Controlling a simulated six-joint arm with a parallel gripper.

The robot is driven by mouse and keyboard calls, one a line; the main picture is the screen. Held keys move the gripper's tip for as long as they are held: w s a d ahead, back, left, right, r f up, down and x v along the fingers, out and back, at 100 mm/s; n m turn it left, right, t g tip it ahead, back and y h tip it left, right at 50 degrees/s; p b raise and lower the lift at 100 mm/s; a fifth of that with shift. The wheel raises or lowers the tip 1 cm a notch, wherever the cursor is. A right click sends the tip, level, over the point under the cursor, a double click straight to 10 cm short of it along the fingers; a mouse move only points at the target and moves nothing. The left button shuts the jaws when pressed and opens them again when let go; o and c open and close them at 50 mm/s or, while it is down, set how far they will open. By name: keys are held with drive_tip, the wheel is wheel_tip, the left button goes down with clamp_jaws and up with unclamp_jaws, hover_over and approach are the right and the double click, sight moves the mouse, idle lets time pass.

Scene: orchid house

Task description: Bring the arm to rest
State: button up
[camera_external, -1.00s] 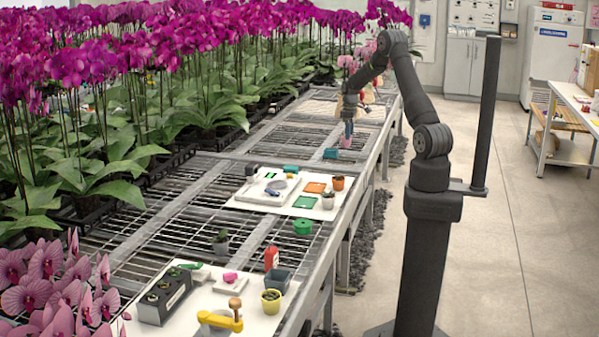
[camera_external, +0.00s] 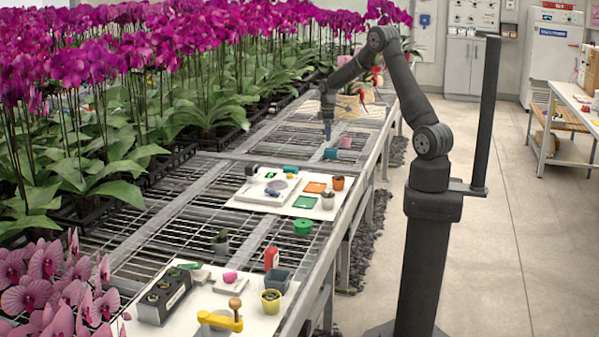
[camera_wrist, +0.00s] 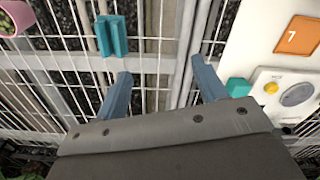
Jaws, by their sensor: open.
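My gripper (camera_external: 327,131) hangs pointing down over the wire bench, on the bench's far half. In the wrist view its two blue fingers (camera_wrist: 160,72) are spread apart with nothing between them. A teal block (camera_external: 331,153) lies on the mesh just below and in front of the gripper; in the wrist view it (camera_wrist: 112,36) lies beyond the left fingertip. A pink pot (camera_external: 346,142) stands to the right of the gripper; it also shows at the wrist view's top left corner (camera_wrist: 12,18).
A white board (camera_external: 245,206) with cards, small pots and a device lies nearer on the bench (camera_external: 240,157). A second board (camera_external: 262,324) with tools and pots is at the front. Tall orchids (camera_external: 80,60) line the left side.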

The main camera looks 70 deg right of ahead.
drive_tip(key=w+a+n, duration=0.3)
drive_tip(key=a, duration=1)
drive_tip(key=w+a+n, duration=0.3)
drive_tip(key=a, duration=1)
drive_tip(key=w+a+n, duration=0.3)
drive_tip(key=a, duration=1)
drive_tip(key=shift+w+a, duration=0.2)
drive_tip(key=shift+w, duration=0.1)
